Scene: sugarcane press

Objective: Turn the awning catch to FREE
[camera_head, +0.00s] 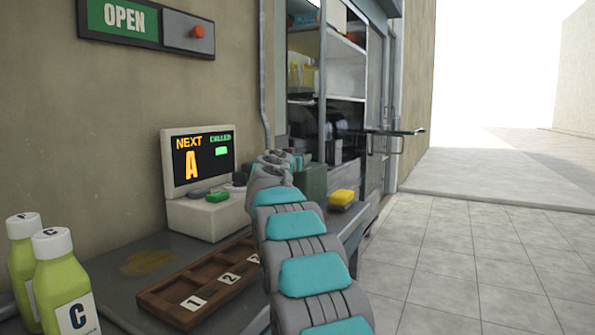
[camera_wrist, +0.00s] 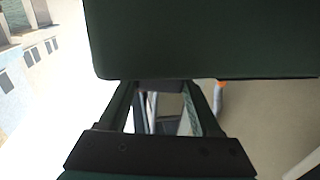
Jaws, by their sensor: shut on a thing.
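My gripper (camera_wrist: 160,88) shows in the wrist view as a black crossbar with two dark fingers that run up close together. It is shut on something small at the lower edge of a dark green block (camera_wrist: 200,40). The block covers most of what the jaws hold, so I cannot make out its shape. In the head view my arm reaches forward over the counter, and its far end hides the gripper. I cannot pick out the awning catch or any FREE marking in either view.
An OPEN sign (camera_head: 123,18) hangs on the wall. A thin dark bar (camera_head: 395,132) juts out beyond. The paved floor at right is clear.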

